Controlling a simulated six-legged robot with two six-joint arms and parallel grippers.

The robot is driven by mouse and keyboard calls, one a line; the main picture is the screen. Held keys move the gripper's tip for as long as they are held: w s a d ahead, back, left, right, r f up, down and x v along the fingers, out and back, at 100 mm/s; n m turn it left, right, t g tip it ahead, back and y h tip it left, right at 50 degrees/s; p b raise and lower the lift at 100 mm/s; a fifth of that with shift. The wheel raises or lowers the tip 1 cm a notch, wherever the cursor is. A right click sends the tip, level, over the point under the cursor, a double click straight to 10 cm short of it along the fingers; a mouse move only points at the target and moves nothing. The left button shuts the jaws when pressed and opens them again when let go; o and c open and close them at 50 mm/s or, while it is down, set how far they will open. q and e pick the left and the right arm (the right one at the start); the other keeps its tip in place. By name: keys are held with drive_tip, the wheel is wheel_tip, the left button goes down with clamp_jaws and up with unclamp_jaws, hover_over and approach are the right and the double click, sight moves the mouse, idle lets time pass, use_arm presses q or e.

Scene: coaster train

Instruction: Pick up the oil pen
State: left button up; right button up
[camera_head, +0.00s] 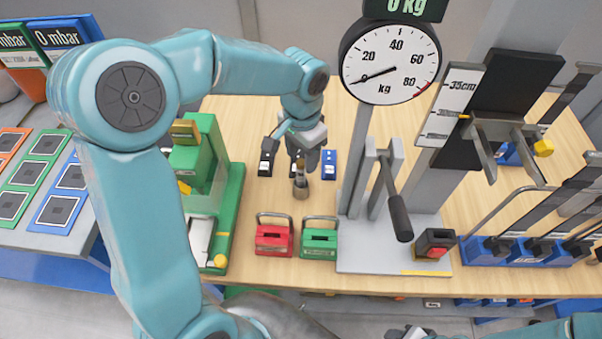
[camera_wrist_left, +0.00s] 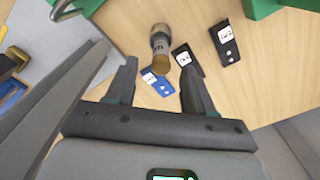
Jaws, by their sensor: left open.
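My left gripper (camera_head: 298,152) is above and behind the pen, pointing down. In the left wrist view my left gripper (camera_wrist_left: 158,70) is open, its fingers apart with nothing held. A grey part at the bottom edge may be my right gripper (camera_head: 408,333), mostly cut off.
Black labelled blocks (camera_head: 267,157) and a blue one (camera_head: 329,164) flank the holder. Red (camera_head: 273,239) and green (camera_head: 319,242) handled blocks stand in front. A green machine (camera_head: 205,170) is left; a scale (camera_head: 390,62) and lever stand (camera_head: 395,255) are right.

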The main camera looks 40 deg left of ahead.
sight(301, 162)
use_arm(q)
wheel_tip(301, 162, down, 4)
drive_tip(key=shift+a+f+p, duration=0.1)
drive_tip(key=shift+f+p, duration=0.05)
drive_tip(key=shift+p, duration=0.35)
drive_tip(key=shift+s+f, duration=0.2)
drive_tip(key=shift+f, duration=0.25)
drive_tip(key=shift+w+f, duration=0.1)
drive_tip(key=shift+w, duration=0.05)
clamp_jaws()
